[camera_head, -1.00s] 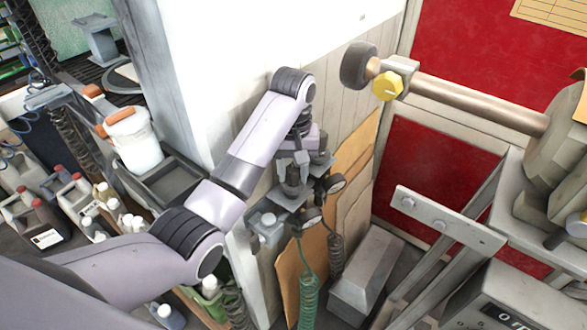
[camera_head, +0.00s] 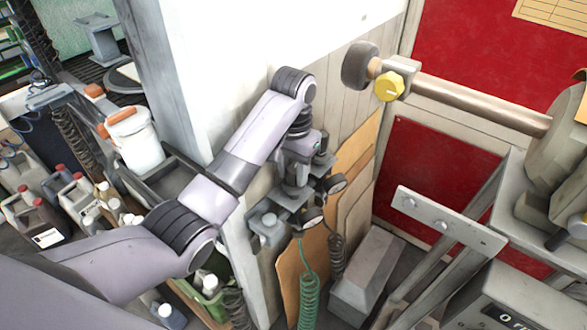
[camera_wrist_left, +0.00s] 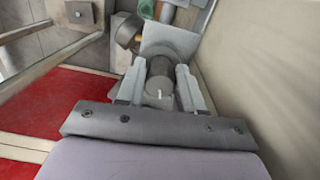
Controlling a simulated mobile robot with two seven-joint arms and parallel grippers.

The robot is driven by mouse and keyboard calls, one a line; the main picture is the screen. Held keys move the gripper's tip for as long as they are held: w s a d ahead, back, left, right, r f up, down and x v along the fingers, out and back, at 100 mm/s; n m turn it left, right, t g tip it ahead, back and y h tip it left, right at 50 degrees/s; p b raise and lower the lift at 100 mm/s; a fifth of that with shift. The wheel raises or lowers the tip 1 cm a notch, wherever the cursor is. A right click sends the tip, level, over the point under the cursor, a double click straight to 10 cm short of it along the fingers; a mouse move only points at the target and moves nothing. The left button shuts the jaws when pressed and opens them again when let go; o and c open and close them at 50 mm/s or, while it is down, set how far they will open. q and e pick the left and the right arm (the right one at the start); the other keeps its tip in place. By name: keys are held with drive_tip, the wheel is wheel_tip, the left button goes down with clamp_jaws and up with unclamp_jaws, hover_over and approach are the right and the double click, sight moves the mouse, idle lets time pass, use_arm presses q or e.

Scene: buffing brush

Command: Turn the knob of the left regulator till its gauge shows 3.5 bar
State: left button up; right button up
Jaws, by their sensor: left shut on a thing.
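My left gripper (camera_head: 294,178) points down from above in the head view, onto the middle of a row of grey units on the wall. In the left wrist view, its two fingers (camera_wrist_left: 160,88) are shut on a dark round knob (camera_wrist_left: 160,72) with a short white mark on it. This looks like the left regulator's knob; the gripper hides most of it in the head view. A round gauge (camera_head: 312,216) sits just below and right, and probably shows edge-on in the wrist view (camera_wrist_left: 127,31). Its reading cannot be made out. My right gripper is not in view.
A second gauge (camera_head: 337,183) sits close to the right. Another grey unit (camera_head: 267,225) is at the left. A green coiled hose (camera_head: 308,290) and a dark one (camera_head: 336,258) hang below.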

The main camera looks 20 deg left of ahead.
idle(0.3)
use_arm(q)
drive_tip(key=o, duration=1)
